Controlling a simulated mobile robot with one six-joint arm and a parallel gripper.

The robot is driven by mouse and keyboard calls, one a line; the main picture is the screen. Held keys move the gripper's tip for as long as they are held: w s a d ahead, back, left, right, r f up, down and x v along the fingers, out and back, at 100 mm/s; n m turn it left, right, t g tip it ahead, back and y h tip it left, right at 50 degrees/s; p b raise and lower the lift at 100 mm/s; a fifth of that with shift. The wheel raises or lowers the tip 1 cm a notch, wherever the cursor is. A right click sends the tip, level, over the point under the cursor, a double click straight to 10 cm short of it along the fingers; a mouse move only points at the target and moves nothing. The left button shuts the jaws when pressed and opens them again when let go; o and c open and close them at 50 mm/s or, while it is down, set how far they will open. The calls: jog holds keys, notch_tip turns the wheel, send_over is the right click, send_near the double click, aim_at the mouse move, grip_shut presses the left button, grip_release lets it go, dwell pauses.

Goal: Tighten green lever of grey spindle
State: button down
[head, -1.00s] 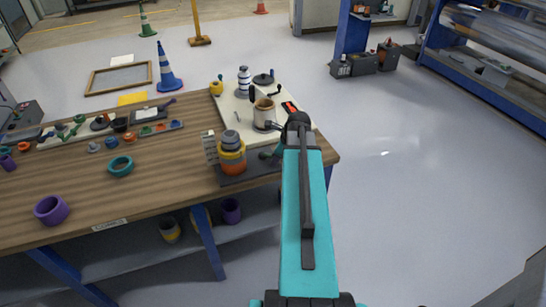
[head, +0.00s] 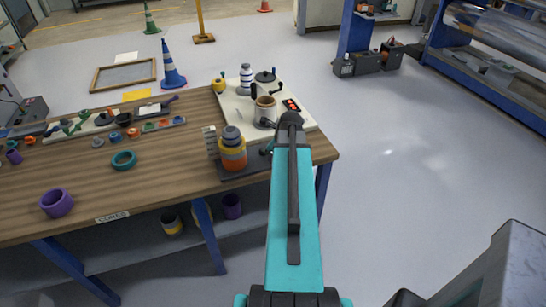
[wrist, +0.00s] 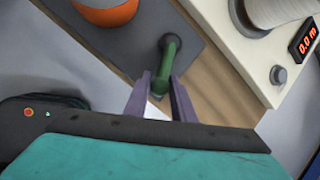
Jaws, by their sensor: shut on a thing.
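The green lever (wrist: 167,60) shows in the wrist view as a bent handle with a round knob, over the dark grey base plate (wrist: 185,25). My gripper (wrist: 162,92) has its two purple-grey fingers on either side of the lever's lower end and is shut on it. In the head view, a stack of orange, yellow and grey rings (head: 232,152) stands on the plate at the table's front right corner; its orange part (wrist: 104,10) shows at the top of the wrist view. The grey spindle itself is hard to tell within the stack.
A cream machine base (head: 300,118) with a red display stands behind the stack and close right of the lever in the wrist view. A teal ring (head: 124,160) and a purple ring (head: 56,203) lie on the wooden table (head: 160,185).

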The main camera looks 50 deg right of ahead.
jog(key=c, duration=1.9)
grip_release()
jog(key=shift+w+d+r, duration=0.1)
jog(key=shift+w+r, duration=0.05)
jog(key=shift+w, duration=0.1)
jog(key=o, duration=0.4)
jog(key=shift+s, duration=0.1)
jog(key=shift+b+v, duration=0.3)
jog(key=shift+v, duration=0.7)
jog(key=shift+b+v, duration=0.95)
jog(key=shift+v, duration=4.8)
jog(key=shift+s, duration=0.1)
